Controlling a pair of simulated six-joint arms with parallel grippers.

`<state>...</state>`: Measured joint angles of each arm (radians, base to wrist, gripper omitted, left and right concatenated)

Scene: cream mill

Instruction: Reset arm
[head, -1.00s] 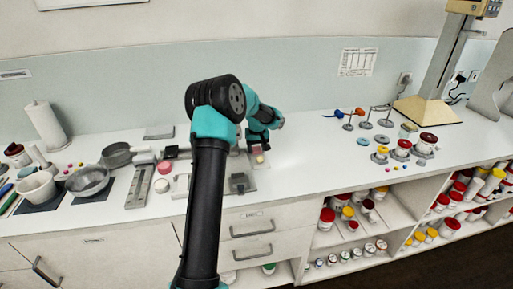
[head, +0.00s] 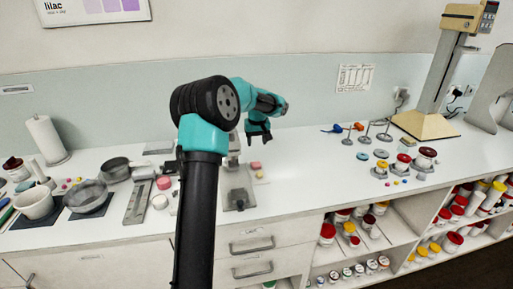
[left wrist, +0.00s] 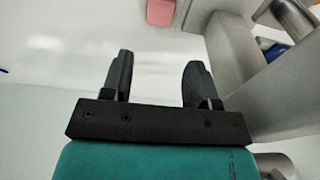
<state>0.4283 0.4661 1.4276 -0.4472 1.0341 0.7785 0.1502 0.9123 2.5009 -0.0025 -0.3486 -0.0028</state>
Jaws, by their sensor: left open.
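My left gripper (head: 258,136) is raised above the middle of the white counter, fingers pointing down. In the left wrist view its two dark fingers (left wrist: 155,80) stand apart with nothing between them. A grey device (head: 237,185) stands on the counter just left of the block, partly behind my arm. My right gripper is not in view.
A mortar (head: 33,203), a grey bowl (head: 88,197) and a paper towel roll (head: 46,139) stand at the left. Jars (head: 425,157) and small stands (head: 366,132) stand at the right, by a tall press (head: 427,124).

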